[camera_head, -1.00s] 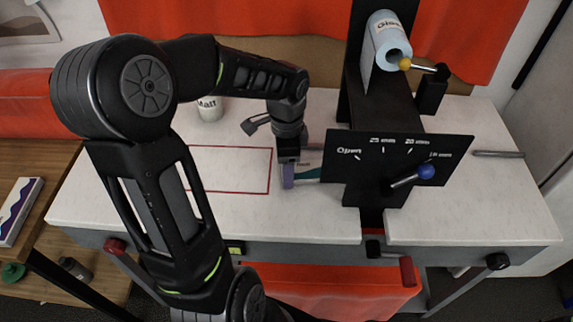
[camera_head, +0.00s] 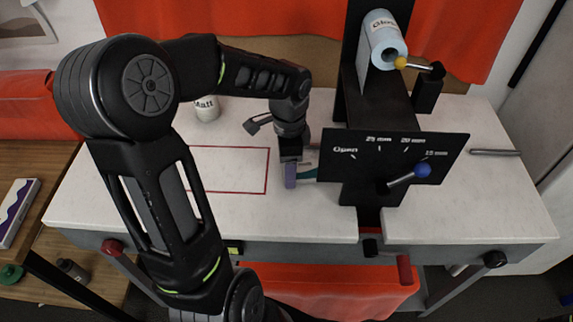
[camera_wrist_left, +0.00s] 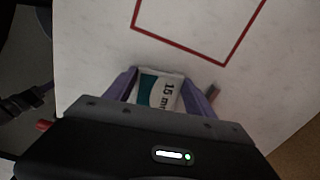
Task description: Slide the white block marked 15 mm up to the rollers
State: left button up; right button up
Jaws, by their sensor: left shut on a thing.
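The white block marked 15 mm, with a teal band, lies at the left side of the black machine; a small part of it (camera_head: 308,163) shows in the head view. My left gripper (camera_head: 291,172), with purple fingers, is shut on it. In the left wrist view the block (camera_wrist_left: 166,92) sits between the fingers of the left gripper (camera_wrist_left: 160,90), its "15 mm" print facing up. The rollers are hidden behind the machine's black dial plate (camera_head: 345,168). The blue-knobbed lever (camera_head: 422,170) points at the 15 mm mark. My right gripper is not in view.
A red outlined rectangle (camera_head: 230,193) on the white table (camera_head: 110,205) is empty. A white "Matt" roll (camera_head: 206,110) stands behind my left arm. A light blue "Gloss" roll (camera_head: 384,42) is mounted on top of the machine. A grey rod (camera_head: 495,152) lies at the right.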

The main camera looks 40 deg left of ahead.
pick_arm(q)
jog(key=o, duration=1.5)
jog(key=shift+r+b, duration=0.3)
jog(key=shift+r, duration=3.6)
